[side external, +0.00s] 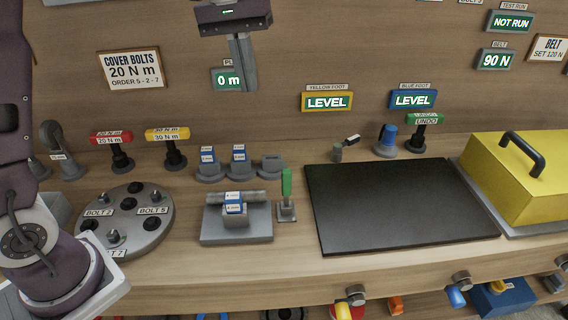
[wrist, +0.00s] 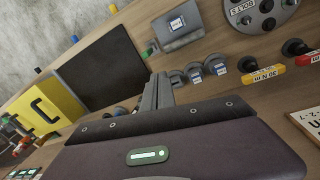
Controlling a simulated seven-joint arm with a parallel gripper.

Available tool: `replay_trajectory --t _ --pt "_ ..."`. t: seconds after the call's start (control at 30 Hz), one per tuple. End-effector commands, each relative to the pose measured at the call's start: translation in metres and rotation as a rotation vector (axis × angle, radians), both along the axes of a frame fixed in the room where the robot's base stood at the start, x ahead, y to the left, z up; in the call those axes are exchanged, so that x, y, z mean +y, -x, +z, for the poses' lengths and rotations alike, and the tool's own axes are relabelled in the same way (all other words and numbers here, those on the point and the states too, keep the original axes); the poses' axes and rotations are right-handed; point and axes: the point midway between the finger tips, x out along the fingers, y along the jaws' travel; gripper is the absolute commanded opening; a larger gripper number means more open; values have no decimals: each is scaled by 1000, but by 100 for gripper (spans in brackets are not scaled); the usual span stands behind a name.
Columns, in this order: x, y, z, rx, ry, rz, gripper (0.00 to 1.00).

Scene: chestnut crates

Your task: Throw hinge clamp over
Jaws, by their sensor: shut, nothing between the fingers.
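No part carries a readable hinge clamp label. A small upright green lever (side external: 286,182) on a grey base stands just right of a grey fixture (side external: 236,228) that holds blue-and-white blocks. The green lever also shows in the wrist view (wrist: 149,52), left of the fixture (wrist: 181,31). A small grey post with a tilted, white-tipped arm (side external: 345,146) stands behind the black mat. My gripper (side external: 246,88) is shut and empty, pointing down in front of the back wall, high above the bench and apart from these things. Its fingers show in the wrist view (wrist: 156,94).
The black mat (side external: 400,205) lies bare at the centre right. A yellow box with a black handle (side external: 520,175) stands right of it. A round grey bolt plate (side external: 150,230) is at left. Red, yellow and green-topped tools (side external: 165,135) and small holders (side external: 240,165) line the back.

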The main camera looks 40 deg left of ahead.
Motion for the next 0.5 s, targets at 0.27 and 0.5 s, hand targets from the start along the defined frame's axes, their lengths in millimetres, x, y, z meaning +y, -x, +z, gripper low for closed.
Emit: replay_trajectory --t 0.27,0.5 --pt "4 -85 -86 218 38 184 0" --pt "4 -97 -112 270 42 226 0"
